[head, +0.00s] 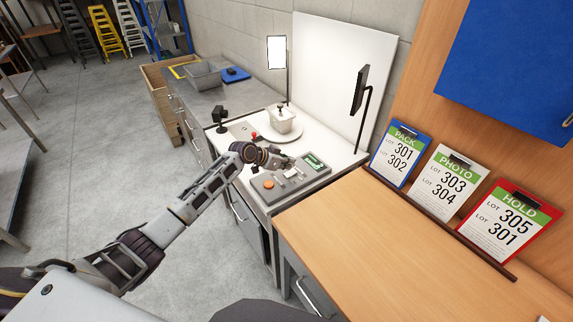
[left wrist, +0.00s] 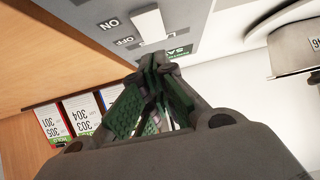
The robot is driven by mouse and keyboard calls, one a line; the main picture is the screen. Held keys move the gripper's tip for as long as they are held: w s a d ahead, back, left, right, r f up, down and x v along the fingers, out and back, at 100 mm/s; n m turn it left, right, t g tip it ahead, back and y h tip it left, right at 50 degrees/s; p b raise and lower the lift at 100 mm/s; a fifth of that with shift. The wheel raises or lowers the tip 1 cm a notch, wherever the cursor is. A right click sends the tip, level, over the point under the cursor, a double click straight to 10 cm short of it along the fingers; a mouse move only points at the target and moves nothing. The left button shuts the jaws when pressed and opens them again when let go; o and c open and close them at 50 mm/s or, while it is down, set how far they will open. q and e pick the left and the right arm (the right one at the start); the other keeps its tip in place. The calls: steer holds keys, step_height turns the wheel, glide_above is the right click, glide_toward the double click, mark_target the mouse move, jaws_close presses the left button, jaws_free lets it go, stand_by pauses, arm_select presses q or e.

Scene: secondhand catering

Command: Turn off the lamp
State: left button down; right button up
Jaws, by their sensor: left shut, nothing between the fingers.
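A lamp panel (head: 276,52) glows white on a stand left of the white backdrop. A second, dark panel (head: 360,90) stands to the right, seen nearly edge-on. A grey control box (head: 268,196) lies on the counter, with an orange button (head: 268,184) and a green label (head: 314,161). In the left wrist view, a white switch (left wrist: 148,26) sits beside ON and OFF lettering on the box. My left gripper (head: 288,162) is shut and empty over the box. Its fingertips (left wrist: 156,72) are close to the switch; contact cannot be told. My right gripper is not in view.
A small dark object (head: 219,114) stands at the counter's left. Lot cards (head: 400,153) lean along the wooden desk (head: 375,230), whose top is clear in front.

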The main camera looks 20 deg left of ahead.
arm_select(q)
steer(key=shift+r, duration=0.45)
steer(key=shift+s+a+r, duration=0.1)
steer(key=shift+r, duration=0.1)
steer(key=shift+v, duration=0.8)
steer(key=b+v, duration=0.1)
steer(key=v, duration=0.7)
steer(key=shift+b, duration=0.4)
steer(key=w+a+r+m+t+b, duration=0.1)
steer(key=w+a+r+b, duration=0.15)
steer(key=b, duration=0.55)
steer(key=shift+n+g, duration=0.5)
steer(key=shift+s+d+f+b, duration=0.4)
steer(key=shift+d+f, duration=0.15)
steer(key=shift+d, duration=0.25)
steer(key=shift+s+d+f+b, duration=0.4)
steer(key=shift+d+f, duration=0.1)
steer(key=shift+d, duration=0.3)
